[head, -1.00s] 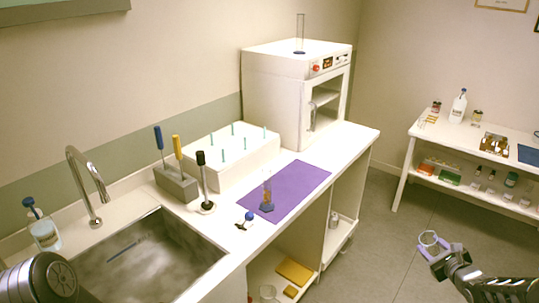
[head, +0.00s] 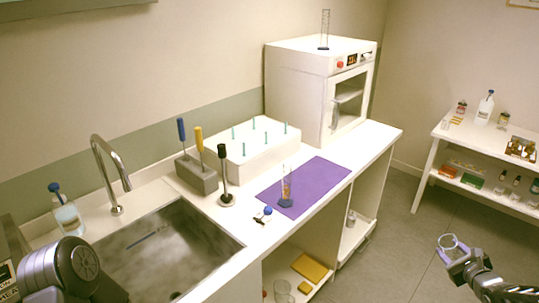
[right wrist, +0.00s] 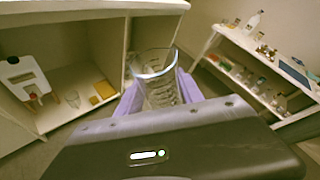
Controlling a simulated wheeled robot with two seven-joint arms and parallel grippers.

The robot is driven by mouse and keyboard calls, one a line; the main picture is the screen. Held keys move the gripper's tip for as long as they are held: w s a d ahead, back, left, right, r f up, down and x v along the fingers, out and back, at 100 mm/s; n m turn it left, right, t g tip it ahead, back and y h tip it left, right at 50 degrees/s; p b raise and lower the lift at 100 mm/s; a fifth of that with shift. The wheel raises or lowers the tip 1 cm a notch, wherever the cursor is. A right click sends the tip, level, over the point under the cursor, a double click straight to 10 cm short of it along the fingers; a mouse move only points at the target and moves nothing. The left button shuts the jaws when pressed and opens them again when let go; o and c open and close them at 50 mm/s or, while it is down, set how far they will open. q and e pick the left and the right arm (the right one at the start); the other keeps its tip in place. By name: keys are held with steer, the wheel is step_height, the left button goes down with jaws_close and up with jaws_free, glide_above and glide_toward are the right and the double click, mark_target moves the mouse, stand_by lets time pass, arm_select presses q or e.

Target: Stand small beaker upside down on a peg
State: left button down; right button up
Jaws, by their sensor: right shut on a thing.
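The small beaker (head: 451,243) is clear glass and sits in my right gripper (head: 456,256), at the lower right of the head view. In the right wrist view the beaker (right wrist: 158,78) stands between the two purple fingers (right wrist: 160,98), its round rim toward the top. The gripper is shut on it, out over the floor to the right of the counter. The white peg block (head: 250,160) stands on the counter against the wall, with several bare teal pegs (head: 244,149) pointing up. My left gripper does not show; only a grey arm part is at the lower left.
The counter holds a sink (head: 150,250), a brush stand (head: 197,178), a purple mat (head: 310,183) with a glass cylinder (head: 286,187), and a white oven (head: 315,95). A shelf table (head: 480,145) stands at right. Open floor lies between.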

steer(key=w+a+r+n+y+b, duration=0.1)
steer(key=w+a+r, duration=0.15)
steer(key=a, duration=0.85)
steer(key=w+a+r+b, duration=0.1)
steer(key=w+a, duration=0.3)
steer(key=a, duration=0.7)
steer(key=s+a+b, duration=0.1)
steer(key=s+a, duration=0.2)
steer(key=a, duration=0.6)
steer(key=s+a+f+b, duration=0.1)
steer(key=s+a, duration=0.2)
steer(key=a, duration=0.6)
steer(key=shift+s+f+y, duration=0.25)
steer(key=shift+y, duration=0.05)
steer(key=shift+n, duration=0.3)
